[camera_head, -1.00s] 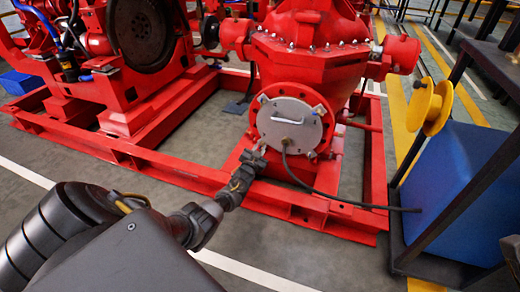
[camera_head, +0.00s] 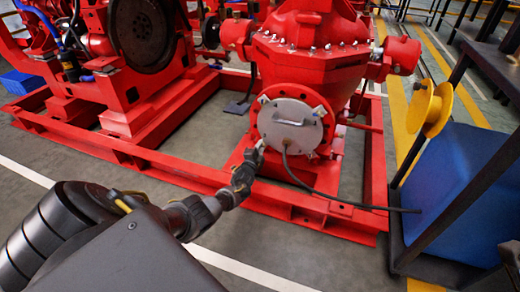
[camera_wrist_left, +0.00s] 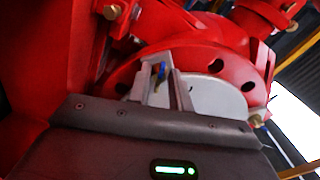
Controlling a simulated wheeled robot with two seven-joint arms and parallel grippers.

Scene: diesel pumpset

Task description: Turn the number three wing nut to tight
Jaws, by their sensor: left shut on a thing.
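A round grey cover plate (camera_head: 290,125) with a bar handle sits on the front of the red pump casing (camera_head: 305,60). Small wing-nut fasteners show around its rim, one at the upper right (camera_head: 319,110); their numbers are not readable. My left gripper (camera_head: 259,150) is at the lower left of the cover rim. In the left wrist view its two pale fingers (camera_wrist_left: 163,88) are shut around a small part with a blue bit (camera_wrist_left: 161,70), apparently a wing nut, mostly hidden by the fingers. My right gripper is not in view.
A black hose (camera_head: 330,190) runs from below the cover to the right. The red base frame (camera_head: 300,205) surrounds the pump. A yellow reel (camera_head: 430,107) and blue box (camera_head: 460,190) stand at right. Open floor lies in front.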

